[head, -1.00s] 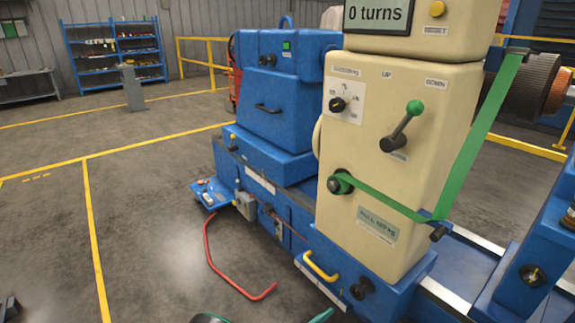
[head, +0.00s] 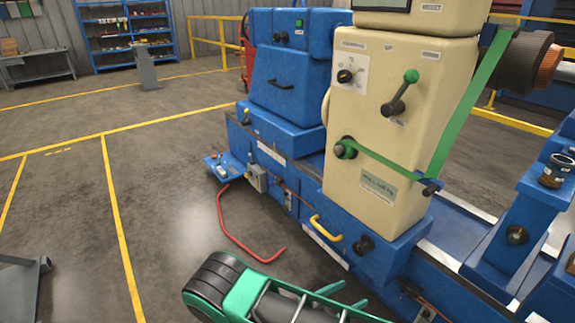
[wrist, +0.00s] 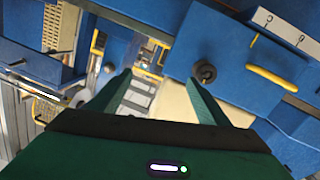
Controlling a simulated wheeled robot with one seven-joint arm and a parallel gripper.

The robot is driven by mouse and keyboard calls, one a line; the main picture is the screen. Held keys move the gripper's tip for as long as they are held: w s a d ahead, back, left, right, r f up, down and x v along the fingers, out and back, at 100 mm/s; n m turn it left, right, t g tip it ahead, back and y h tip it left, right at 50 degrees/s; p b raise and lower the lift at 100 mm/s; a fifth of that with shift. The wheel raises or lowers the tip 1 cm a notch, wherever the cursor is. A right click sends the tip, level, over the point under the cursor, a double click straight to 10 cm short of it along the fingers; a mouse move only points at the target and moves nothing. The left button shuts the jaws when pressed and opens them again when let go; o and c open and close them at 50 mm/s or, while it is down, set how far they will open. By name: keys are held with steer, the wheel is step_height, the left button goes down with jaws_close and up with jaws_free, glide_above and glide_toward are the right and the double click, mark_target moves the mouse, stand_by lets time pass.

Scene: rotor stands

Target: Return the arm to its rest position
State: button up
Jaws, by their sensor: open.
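My gripper (wrist: 158,88) shows in the wrist view with its two dark green fingers spread apart and nothing between them. Beyond the fingers is the blue machine base, with a black knob (wrist: 205,73) and a yellow handle (wrist: 272,78). In the head view, my green and black arm (head: 240,292) reaches in at the bottom, in front of the blue base. I cannot clearly make out the fingertips there.
The cream headstock (head: 395,150) stands on the blue base, with a green strap (head: 470,105) running up to a dark roller. A red bent bar (head: 232,240) lies on the floor left of the machine. A grey stand (head: 22,285) is at lower left.

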steer(key=s+d+r+m+g+y, duration=0.1)
steer(key=d+r+g+y, duration=0.4)
steer(key=d+r, duration=0.55)
steer(key=s+d+r+m+g+y, duration=0.15)
steer(key=d+r+g, duration=0.5)
steer(key=r, duration=0.65)
steer(key=s+d+r+n+t+y, duration=0.1)
steer(key=s+d+r+n+y, duration=0.1)
steer(key=s+r+y, duration=0.2)
steer(key=s+d+r+n+t+y, duration=0.2)
steer(key=s+r, duration=0.8)
steer(key=s, duration=0.8)
steer(key=d+n+y, duration=0.1)
steer(key=y, duration=0.1)
steer(key=shift+s+y, duration=0.2)
steer(key=shift+y, duration=0.15)
